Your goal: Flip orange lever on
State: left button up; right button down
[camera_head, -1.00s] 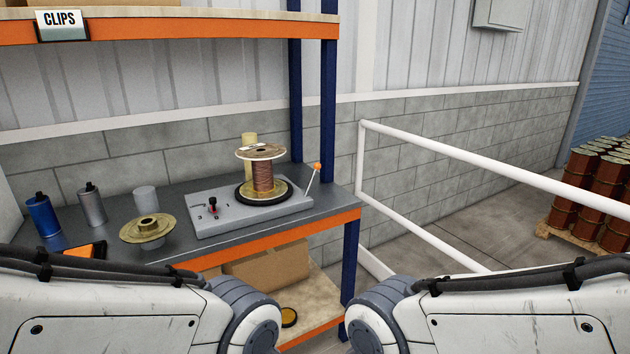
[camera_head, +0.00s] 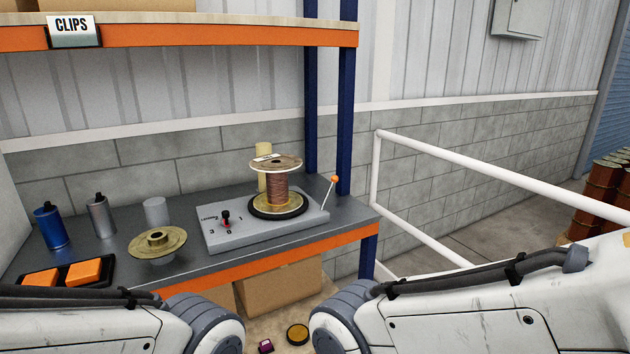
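The lever with the orange knob (camera_head: 335,180) stands at the right end of a grey machine base (camera_head: 240,238). Its thin rod leans up and to the right. The base carries a spool of copper-coloured wire (camera_head: 279,188) on a black turntable. A small black and red switch (camera_head: 226,216) sits on the left part of the base, with markings around it. Both my arms show in the foreground, well below and in front of the lever. Neither gripper is in view.
On the grey bench, left of the machine, stand an empty brass-coloured flange (camera_head: 157,242), a grey cylinder (camera_head: 155,211), a silver bottle (camera_head: 101,215), a blue bottle (camera_head: 51,225) and orange blocks (camera_head: 84,273) in a dark tray. A white railing (camera_head: 480,176) runs to the right. A shelf (camera_head: 200,37) hangs above.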

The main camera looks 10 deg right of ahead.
aim_at(333, 179)
jog(key=u, duration=0.05)
jog(key=i, duration=0.9)
jog(key=z, duration=0.55)
